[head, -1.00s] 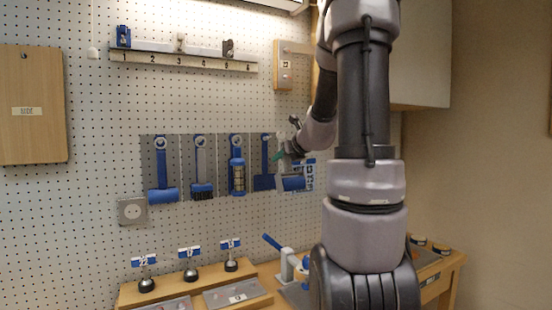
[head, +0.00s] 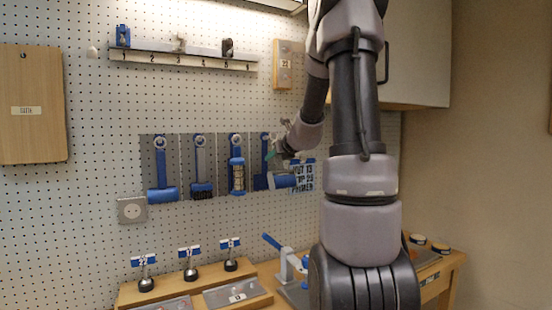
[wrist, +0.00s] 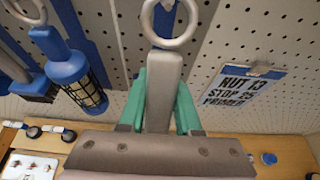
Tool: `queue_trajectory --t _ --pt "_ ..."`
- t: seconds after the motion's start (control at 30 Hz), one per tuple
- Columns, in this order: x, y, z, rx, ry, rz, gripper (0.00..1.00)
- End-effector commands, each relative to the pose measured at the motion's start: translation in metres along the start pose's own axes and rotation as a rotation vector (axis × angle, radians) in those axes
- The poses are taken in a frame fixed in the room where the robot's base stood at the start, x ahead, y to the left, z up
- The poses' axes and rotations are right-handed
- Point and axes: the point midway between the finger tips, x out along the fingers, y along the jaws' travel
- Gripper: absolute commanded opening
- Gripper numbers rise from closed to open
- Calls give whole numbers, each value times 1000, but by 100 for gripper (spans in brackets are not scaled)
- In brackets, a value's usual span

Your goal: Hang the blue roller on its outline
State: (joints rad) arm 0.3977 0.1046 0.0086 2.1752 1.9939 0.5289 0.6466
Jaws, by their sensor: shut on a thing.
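My gripper (head: 284,153), with green fingers in the wrist view (wrist: 158,100), is shut on the grey handle (wrist: 163,85) of the held roller. A metal ring (wrist: 189,38) tops the handle. The blue roller (head: 285,182) head hangs below my gripper in the head view; it is hidden in the wrist view. A blue outline (head: 264,158) on the rightmost visible grey panel lies behind and left of the roller, partly covered. Blue also shows behind the ring in the wrist view (wrist: 166,20). I cannot tell whether the ring touches the board or a peg.
A blue caged lamp (head: 237,178), a brush (head: 202,188) and another blue tool (head: 162,194) hang to the left. A printed notice (head: 303,175) is close on the right. Below are a bench with label stands (head: 190,262) and a blue-handled device (head: 286,262).

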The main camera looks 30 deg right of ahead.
Motion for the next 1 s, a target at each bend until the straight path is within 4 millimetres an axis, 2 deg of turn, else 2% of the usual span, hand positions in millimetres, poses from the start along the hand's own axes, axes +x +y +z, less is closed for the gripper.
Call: queue_trajectory --t 0.5,1.0 --pt "28 1 6 0 -1 2 0" --pt "33 0 6 0 -2 1 0"
